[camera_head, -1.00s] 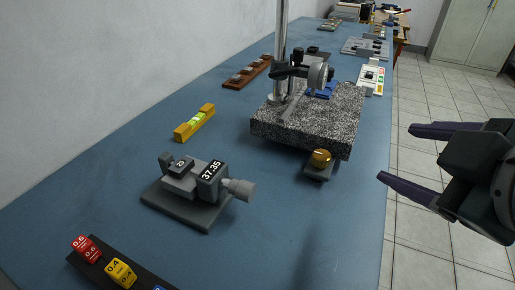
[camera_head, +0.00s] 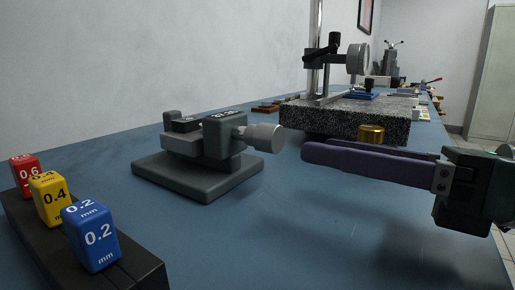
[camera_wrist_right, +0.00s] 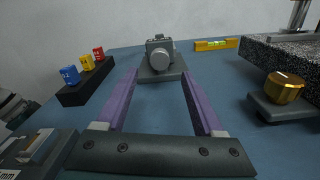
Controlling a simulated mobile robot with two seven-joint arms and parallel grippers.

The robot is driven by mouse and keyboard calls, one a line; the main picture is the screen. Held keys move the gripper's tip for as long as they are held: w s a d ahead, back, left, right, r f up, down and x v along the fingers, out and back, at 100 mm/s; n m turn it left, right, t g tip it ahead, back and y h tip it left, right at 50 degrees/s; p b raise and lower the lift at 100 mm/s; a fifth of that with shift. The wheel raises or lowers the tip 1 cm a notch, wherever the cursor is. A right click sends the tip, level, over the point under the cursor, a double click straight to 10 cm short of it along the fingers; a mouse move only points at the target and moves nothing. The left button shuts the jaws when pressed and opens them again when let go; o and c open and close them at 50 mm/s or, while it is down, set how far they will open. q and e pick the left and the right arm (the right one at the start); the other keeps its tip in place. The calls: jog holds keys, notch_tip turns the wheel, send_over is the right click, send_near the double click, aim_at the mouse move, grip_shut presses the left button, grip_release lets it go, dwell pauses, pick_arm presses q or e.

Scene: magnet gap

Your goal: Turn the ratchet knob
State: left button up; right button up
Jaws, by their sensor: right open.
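The grey ratchet knob (camera_head: 265,137) is a short cylinder at the right end of a grey measuring device (camera_head: 215,140), which stands on a flat dark base (camera_head: 190,180). My right gripper (camera_head: 310,150) is open and empty, with its purple fingers pointing left toward the knob. In the head view the fingertips are a little right of the knob and apart from it. In the right wrist view the knob (camera_wrist_right: 160,57) faces the camera, beyond and between the open fingers (camera_wrist_right: 159,72). My left gripper is not in view.
Red (camera_head: 26,176), yellow (camera_head: 50,199) and blue (camera_head: 91,235) blocks sit on a dark rack at the left front. A speckled stone plate (camera_head: 350,122) with a post stands behind the gripper. A gold knob (camera_head: 371,133) is near the plate. A yellow level (camera_wrist_right: 215,44) lies farther back.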

aim_at(279, 140)
jog(key=x, duration=0.8)
jog(key=shift+a+p, duration=0.1)
jog(key=shift+p, duration=0.3)
grip_shut()
